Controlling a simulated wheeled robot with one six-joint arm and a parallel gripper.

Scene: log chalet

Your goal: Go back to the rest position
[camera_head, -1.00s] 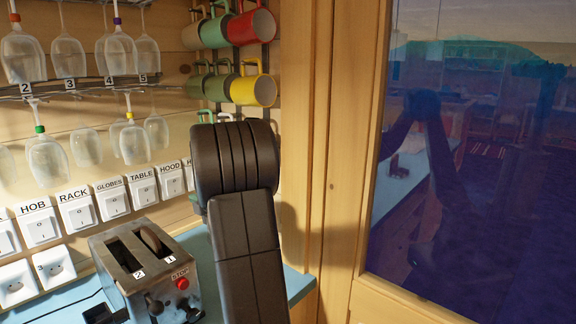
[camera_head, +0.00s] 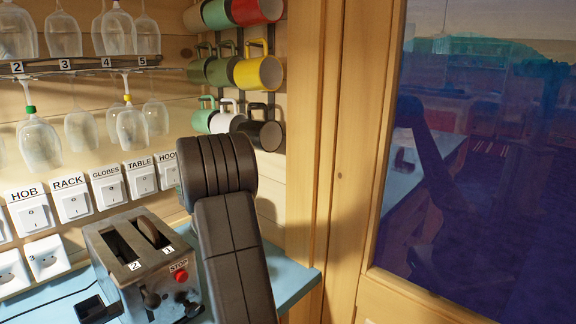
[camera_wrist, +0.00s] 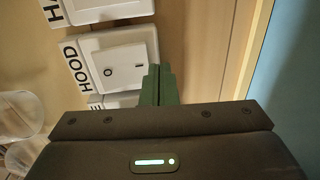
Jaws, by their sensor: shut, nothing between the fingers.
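My gripper (camera_wrist: 158,84) shows in the wrist view with its two green-grey fingers together and nothing between them. It faces the wooden wall beside the switch labelled HOOD (camera_wrist: 122,58). From this view I cannot tell whether the fingertips touch the switch plate or stand in front of it. In the head view my dark arm rises in front of the counter and wall, and the gripper itself is hidden.
A metal toaster (camera_head: 150,262) stands on the blue counter (camera_head: 290,290) left of my arm. Wine glasses (camera_head: 132,126) hang from a rack (camera_head: 100,70), with mugs (camera_head: 258,72) beside them. A glass pane (camera_head: 470,150) in a wooden frame (camera_head: 345,170) is at right.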

